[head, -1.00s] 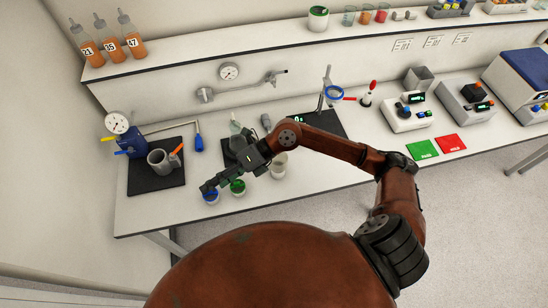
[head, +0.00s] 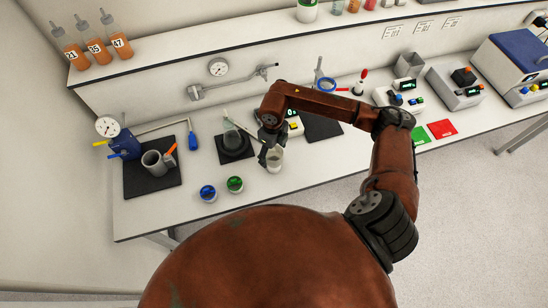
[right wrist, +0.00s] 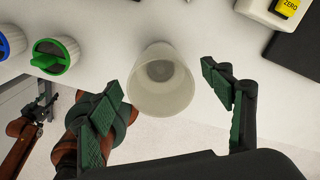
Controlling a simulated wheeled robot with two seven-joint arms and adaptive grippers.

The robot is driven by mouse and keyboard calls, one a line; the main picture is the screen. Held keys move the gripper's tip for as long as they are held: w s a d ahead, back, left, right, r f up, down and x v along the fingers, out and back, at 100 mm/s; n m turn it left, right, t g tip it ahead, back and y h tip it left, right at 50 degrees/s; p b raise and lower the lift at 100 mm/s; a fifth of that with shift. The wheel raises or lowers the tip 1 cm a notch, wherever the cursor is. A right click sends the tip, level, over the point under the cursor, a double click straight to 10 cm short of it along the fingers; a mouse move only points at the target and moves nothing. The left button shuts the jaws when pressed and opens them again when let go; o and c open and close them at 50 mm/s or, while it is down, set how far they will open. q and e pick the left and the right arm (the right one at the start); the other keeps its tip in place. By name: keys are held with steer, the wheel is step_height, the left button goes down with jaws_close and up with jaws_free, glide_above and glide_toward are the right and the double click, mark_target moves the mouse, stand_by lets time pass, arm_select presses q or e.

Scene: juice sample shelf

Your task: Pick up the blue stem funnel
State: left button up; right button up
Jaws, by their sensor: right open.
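No clear stem funnel can be made out. The blue-topped jar also shows at the left edge of the right wrist view (right wrist: 8,42). My right gripper (head: 271,153) is open and empty over a clear cup (head: 275,164). In the right wrist view, its fingers (right wrist: 162,80) stand apart on either side of the cup (right wrist: 162,82), without visibly gripping it.
A green-topped jar (head: 235,184) stands right of the blue-topped one. A mug (head: 153,162) and blue gauge device (head: 124,144) are at left. The front bench edge between is clear.

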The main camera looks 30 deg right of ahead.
steer(key=shift+f, duration=0.95)
steer(key=c, duration=1.3)
